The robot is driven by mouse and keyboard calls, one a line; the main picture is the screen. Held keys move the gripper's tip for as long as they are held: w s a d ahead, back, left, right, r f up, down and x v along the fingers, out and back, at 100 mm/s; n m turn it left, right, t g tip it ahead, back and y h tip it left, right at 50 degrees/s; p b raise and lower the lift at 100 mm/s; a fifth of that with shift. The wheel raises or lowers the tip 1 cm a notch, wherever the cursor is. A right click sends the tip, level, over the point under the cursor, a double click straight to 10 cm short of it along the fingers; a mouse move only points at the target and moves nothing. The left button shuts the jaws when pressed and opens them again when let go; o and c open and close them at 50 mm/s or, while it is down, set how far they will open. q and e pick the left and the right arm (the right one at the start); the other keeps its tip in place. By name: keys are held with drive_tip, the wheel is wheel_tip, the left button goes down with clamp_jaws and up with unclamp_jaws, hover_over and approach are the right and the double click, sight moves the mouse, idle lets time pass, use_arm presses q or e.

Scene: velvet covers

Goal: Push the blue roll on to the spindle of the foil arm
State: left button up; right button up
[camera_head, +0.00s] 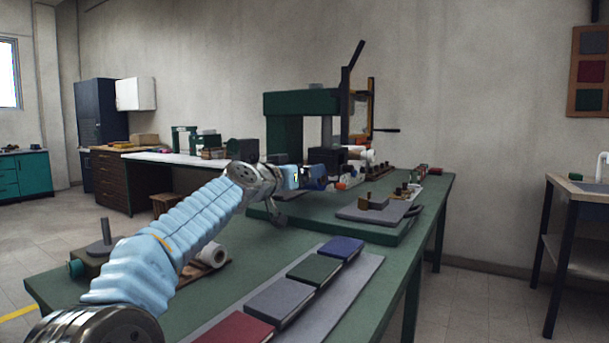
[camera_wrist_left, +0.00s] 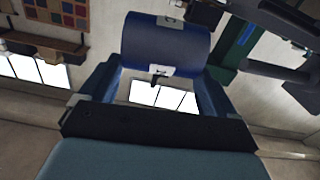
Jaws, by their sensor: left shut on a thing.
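The blue roll (camera_wrist_left: 166,40) lies crosswise at the fingertips of my left gripper (camera_wrist_left: 163,68) in the left wrist view. The gripper is shut on it. In the head view my left gripper (camera_head: 297,178) holds the small blue roll (camera_head: 316,178) above the green table, in front of the press. A dark bar (camera_wrist_left: 282,73) lies to the right of the roll in the wrist view, apart from it. I cannot tell whether this bar is the foil arm's spindle. The head view shows no clear spindle; the arm and gripper hide part of that area. My right gripper is not in view.
The green press (camera_head: 283,104) stands behind the gripper, with a long dark lever (camera_head: 349,85). Velvet covers (camera_head: 315,269) lie in a row on a grey mat near the front. A white roll (camera_head: 213,255) and a post (camera_head: 106,232) are beside my left arm.

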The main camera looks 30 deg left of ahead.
use_arm(q)
drive_tip(key=a, duration=0.3)
drive_tip(key=shift+w+a+f+b, duration=0.1)
drive_tip(key=shift+a+f+b, duration=0.05)
drive_tip(key=shift+a+b, duration=0.15)
idle(0.7)
drive_tip(key=shift+a, duration=0.1)
idle(0.4)
drive_tip(key=a+p, duration=0.2)
drive_tip(key=a, duration=0.9)
drive_tip(key=shift+w+a+f, duration=0.15)
drive_tip(key=shift+w+f, duration=0.25)
drive_tip(key=shift+w, duration=0.05)
drive_tip(key=o, duration=0.8)
idle(0.9)
drive_tip(key=shift+o, duration=0.2)
